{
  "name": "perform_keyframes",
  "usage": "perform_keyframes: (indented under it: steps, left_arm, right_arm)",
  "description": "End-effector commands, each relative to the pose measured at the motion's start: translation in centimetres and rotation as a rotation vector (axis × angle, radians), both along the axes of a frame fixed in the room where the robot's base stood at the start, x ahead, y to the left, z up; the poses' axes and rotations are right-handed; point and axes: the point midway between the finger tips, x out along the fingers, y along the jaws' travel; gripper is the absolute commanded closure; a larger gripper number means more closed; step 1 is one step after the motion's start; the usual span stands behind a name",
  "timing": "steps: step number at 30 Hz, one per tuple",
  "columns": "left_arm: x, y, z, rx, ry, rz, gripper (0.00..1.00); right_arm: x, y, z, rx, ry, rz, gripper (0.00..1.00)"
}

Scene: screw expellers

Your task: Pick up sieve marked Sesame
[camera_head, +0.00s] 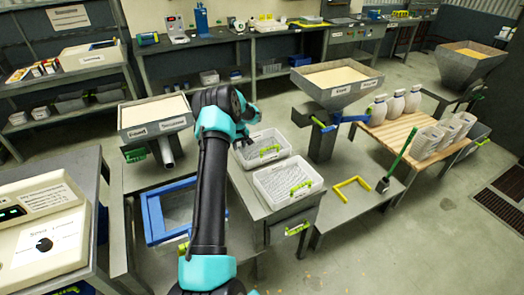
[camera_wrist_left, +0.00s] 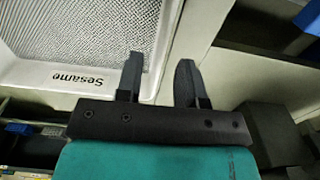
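A white tray-like sieve with a mesh floor (camera_wrist_left: 75,35) shows in the left wrist view, with the word Sesame upside down on its near rim. In the head view two white sieves with green parts stand on a grey stand, a farther one (camera_head: 265,151) and a nearer one (camera_head: 292,187). Their lettering is too small to read there. My left gripper (camera_head: 244,141) is at the left edge of the farther sieve. In the left wrist view the gripper (camera_wrist_left: 157,78) is open and empty. One finger overlaps the sieve's rim and the other lies outside it; contact cannot be told.
A blue frame (camera_head: 149,219) lies left of my left arm, and a yellow frame (camera_head: 352,180) lies on a low bench to the right. Hoppers of pale material stand left (camera_head: 156,112) and right (camera_head: 337,78). White bottles (camera_head: 396,103) stand on a wooden pallet.

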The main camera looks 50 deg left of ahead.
Motion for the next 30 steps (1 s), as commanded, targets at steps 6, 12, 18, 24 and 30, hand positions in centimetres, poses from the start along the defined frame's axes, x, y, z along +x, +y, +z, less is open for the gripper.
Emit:
perform_keyframes:
  steps: [6, 12, 18, 24, 30]
  left_arm:
    - [-0.4, -0.1, -2.7, -0.002, 0.003, 0.001, 0.65]
    - [-0.3, -0.1, -4.8, -0.002, 0.001, 0.000, 0.65]
    - [-0.3, -0.1, -5.0, -0.001, -0.001, 0.000, 0.65]
    - [-0.3, -0.1, -5.0, -0.001, -0.001, 0.000, 0.65]
    - [-0.3, -0.1, -5.0, -0.001, 0.000, 0.000, 0.73]
  right_arm:
    - [0.0, 0.0, 0.0, 0.000, 0.000, 0.000, 0.57]
    - [0.0, 0.0, 0.0, 0.000, 0.000, 0.000, 0.57]
    - [0.0, 0.0, 0.0, 0.000, 0.000, 0.000, 0.57]
    - [0.0, 0.0, 0.0, 0.000, 0.000, 0.000, 0.57]
    - [0.0, 0.0, 0.0, 0.000, 0.000, 0.000, 0.57]
